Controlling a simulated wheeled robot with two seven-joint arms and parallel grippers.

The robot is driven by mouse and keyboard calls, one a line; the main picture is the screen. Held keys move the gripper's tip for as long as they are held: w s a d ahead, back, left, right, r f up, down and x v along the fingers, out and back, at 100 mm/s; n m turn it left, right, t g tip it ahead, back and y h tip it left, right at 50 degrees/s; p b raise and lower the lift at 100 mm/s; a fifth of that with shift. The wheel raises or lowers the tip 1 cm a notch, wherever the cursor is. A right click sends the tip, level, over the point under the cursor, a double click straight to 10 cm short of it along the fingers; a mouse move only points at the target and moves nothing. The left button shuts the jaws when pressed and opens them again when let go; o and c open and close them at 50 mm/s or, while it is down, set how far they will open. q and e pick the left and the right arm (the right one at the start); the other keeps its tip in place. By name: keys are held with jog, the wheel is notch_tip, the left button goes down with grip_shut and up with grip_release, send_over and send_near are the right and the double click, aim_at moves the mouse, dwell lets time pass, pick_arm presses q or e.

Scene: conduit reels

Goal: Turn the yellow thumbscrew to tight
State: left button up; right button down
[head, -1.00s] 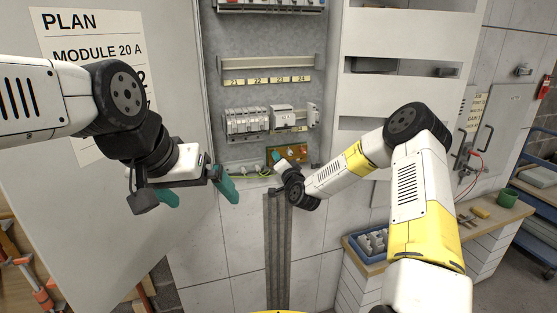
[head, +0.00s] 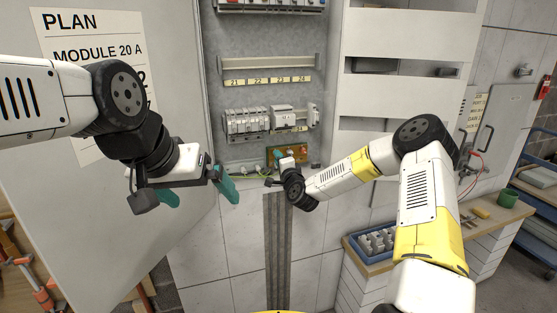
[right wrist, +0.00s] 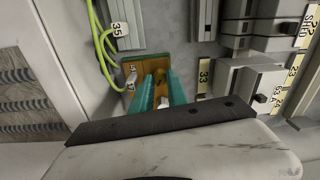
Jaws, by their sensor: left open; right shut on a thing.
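The brass-coloured plate (head: 300,152) is mounted at the bottom of the open cabinet. It also shows in the right wrist view (right wrist: 133,72). My right gripper (head: 279,155) is at the plate's left part. In the right wrist view its teal fingers (right wrist: 161,80) are shut on a small yellowish thing between the tips, likely the yellow thumbscrew (right wrist: 160,75). The fingers hide most of it, and I cannot tell how far it is turned. My left gripper (head: 203,198) is open and empty, in front of the cabinet's left edge, away from the plate.
Grey breaker modules (head: 247,124) sit on a rail above the plate. Green-yellow wires (right wrist: 98,45) run beside it. The cabinet door (head: 120,225) stands open at left. A bench (head: 480,240) at right holds a blue crate (head: 352,250) and a green mug (head: 508,198).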

jog(key=shift+f, duration=0.1)
jog(key=c, duration=1.3)
grip_release()
jog(key=v, duration=0.8)
